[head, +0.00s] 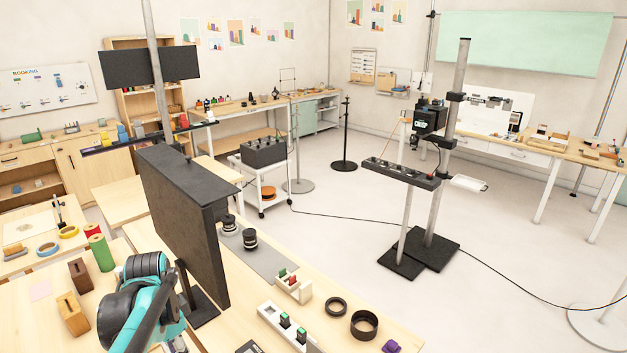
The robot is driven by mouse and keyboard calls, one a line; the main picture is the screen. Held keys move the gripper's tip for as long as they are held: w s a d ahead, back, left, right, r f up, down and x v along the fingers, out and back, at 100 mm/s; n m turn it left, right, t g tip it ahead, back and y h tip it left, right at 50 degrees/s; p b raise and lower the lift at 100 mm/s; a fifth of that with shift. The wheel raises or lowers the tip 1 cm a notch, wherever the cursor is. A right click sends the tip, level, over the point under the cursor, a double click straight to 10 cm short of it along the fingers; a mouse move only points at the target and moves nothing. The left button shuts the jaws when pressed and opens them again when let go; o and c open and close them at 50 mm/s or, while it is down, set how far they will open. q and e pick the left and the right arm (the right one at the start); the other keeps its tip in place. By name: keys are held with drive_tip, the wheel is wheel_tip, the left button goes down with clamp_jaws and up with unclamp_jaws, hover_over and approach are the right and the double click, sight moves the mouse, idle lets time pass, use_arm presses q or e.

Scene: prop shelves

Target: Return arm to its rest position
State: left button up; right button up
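A teal and black arm section, which looks like part of my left arm, rises from the bottom edge at the lower left, in front of the wooden table (215,338). It shows rounded joints and a dark link, and I can make out no fingertips on it. My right arm does not show. A large black upright panel (185,225) stands just behind the arm section; in the picture they overlap, and I cannot tell how close they are.
A green cylinder (101,252), a brown block (80,275) and a tan block (72,313) stand left of the arm. Black rings (364,325), a white holder (282,322) and a purple piece (391,347) lie to the right. A metal stand (440,190) stands on open floor.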

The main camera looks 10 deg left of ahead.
use_arm(q)
drive_tip(key=s+d+f+n+t+b, duration=0.3)
drive_tip(key=d, duration=0.5)
drive_tip(key=s+d+f+n+t+b, duration=0.3)
drive_tip(key=d+f+n, duration=0.1)
drive_tip(key=d, duration=0.4)
drive_tip(key=shift+s+d+t, duration=0.3)
drive_tip(key=shift+s+t, duration=0.05)
drive_tip(key=shift+t, duration=0.05)
